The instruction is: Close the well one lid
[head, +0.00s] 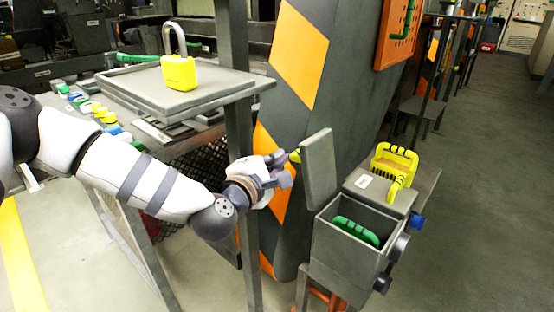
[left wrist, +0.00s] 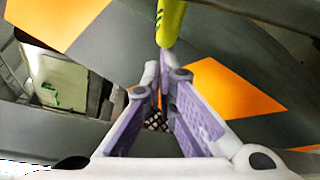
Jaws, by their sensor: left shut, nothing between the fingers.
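A grey lid (head: 318,170) stands upright, open, at the left edge of a grey metal box (head: 342,262). The open well in the box holds a green handled object (head: 356,231). A yellow handle (head: 295,156) sticks out from the lid's left side; a yellow-green piece, likely this handle, shows in the left wrist view (left wrist: 171,22). My left gripper (head: 284,172) is shut and empty, left of the lid and close below the handle. In the left wrist view its fingertips (left wrist: 166,74) are near the handle; contact cannot be told. My right gripper is not in view.
Behind the open well is a closed lid (head: 378,192) with a yellow handle (head: 396,162). A striped pillar (head: 340,95) stands behind the gripper. A grey shelf (head: 215,95) with a yellow padlock (head: 179,72) is at left, its post close by my gripper.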

